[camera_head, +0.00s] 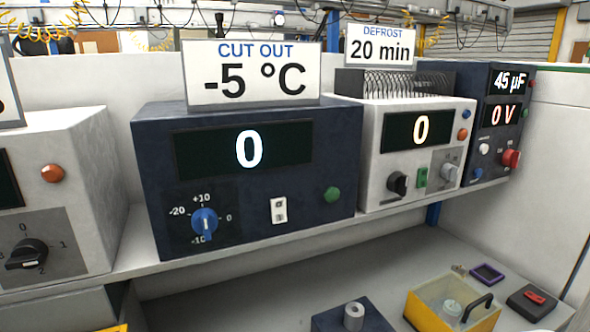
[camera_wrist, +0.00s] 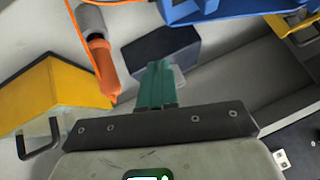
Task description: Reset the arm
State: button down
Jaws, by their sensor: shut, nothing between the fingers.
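No part of my arm shows in the head view.
A dark blue CUT OUT unit (camera_head: 255,180), a white DEFROST unit (camera_head: 430,130) and a dark meter unit (camera_head: 495,130) stand on a shelf. Below are a yellow box (camera_head: 425,313) and a dark block (camera_head: 330,318). An orange-handled tool (camera_wrist: 103,65) lies left of my fingers.

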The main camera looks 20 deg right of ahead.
jog(key=shift+g, duration=0.9)
jog(key=s+a+f, duration=0.1)
jog(key=a+f, duration=0.1)
jog(key=s+a+f, duration=0.3)
jog(key=a+f, duration=0.1)
jog(key=shift+s, duration=0.15)
jog(key=s+f+g+h, duration=0.1)
jog(key=s+f, duration=0.3)
jog(key=s, duration=0.4)
jog(key=s+a+f+g+h, duration=0.1)
jog(key=s+f+g+h, duration=0.1)
jog(key=s+f, duration=0.3)
jog(key=s+g, duration=0.1)
jog(key=s, duration=0.2)
jog(key=shift+s+a+g, duration=0.2)
jog(key=shift+s+g, duration=0.1)
jog(key=shift+s, duration=0.1)
